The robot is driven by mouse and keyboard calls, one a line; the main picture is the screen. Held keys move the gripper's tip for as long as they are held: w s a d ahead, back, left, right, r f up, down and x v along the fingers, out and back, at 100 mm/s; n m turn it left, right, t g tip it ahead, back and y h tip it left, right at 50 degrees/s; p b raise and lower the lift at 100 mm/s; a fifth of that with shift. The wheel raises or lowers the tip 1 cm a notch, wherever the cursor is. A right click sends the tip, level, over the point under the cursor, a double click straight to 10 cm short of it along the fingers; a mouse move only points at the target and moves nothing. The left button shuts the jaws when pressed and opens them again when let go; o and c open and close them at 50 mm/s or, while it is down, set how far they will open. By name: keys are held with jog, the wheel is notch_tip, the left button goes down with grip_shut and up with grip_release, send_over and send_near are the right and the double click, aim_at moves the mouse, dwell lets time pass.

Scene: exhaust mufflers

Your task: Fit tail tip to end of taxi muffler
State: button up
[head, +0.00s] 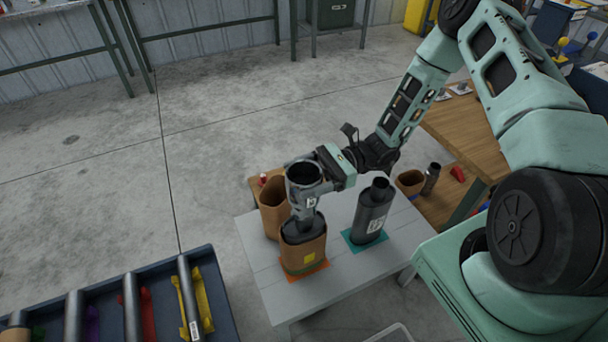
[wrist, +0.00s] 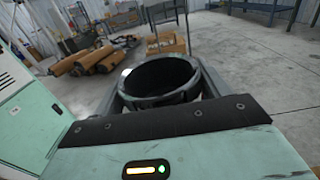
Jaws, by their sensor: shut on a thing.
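My gripper (head: 304,186) is shut on the tail tip (head: 304,172), a dark, wide-mouthed round tube held upright with its opening facing up. In the wrist view the tail tip (wrist: 160,80) sits between the fingers. Directly below stands a dark muffler (head: 302,230) in a brown sleeve with a yellow label, upright on an orange mat (head: 307,272). The gripper hides the join, so I cannot tell whether the tip touches the muffler's end. A second dark muffler (head: 371,212) with a white label stands upright on a teal mat (head: 364,242), to the right.
Both mufflers stand on a pale table (head: 267,268). An open brown container (head: 272,208) stands close behind the sleeved muffler. A blue bin (head: 222,300) with tubes is at the lower left. A wooden bench (head: 460,130) is at the right. The floor at left is clear.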

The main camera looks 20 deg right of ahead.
jog(key=shift+f+b, duration=1.5)
jog(key=shift+f, duration=0.85)
dwell(0.5)
dwell(0.4)
jog(key=o, duration=1.1)
jog(key=shift+c, duration=0.2)
jog(key=shift+d, duration=0.1)
jog(key=d+b, duration=0.2)
jog(key=d, duration=1.5)
jog(key=shift+d, duration=0.15)
